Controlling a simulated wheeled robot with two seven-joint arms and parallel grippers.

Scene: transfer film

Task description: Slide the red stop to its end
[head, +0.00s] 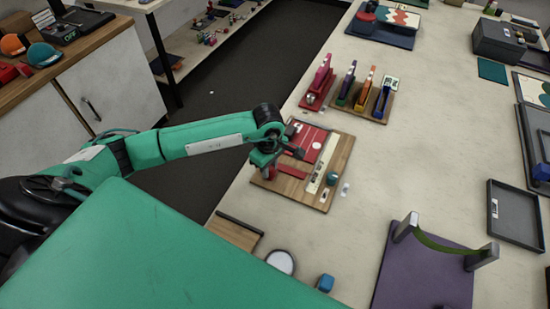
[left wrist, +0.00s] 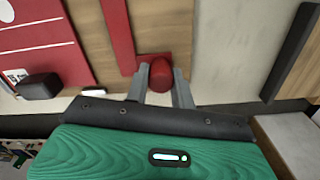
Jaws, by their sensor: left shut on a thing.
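A wooden board (head: 318,198) lies on the light table in the head view. It carries a red panel (head: 308,137) with white markings. The red stop (left wrist: 161,75) shows in the left wrist view as a rounded red knob at the foot of a long red strip (left wrist: 117,35). My left gripper (head: 266,160) is over the board's left edge, with its fingers on either side of the red knob, shut on it. In the head view the arm and gripper hide much of the stop. My right gripper is not in view.
A black block (left wrist: 38,86) sits beside the red panel. A teal knob (head: 332,178) stands at the board's right side. A rack of coloured upright tools (head: 365,104) is behind the board. A purple mat (head: 425,275) with a handle-like frame lies in front at right.

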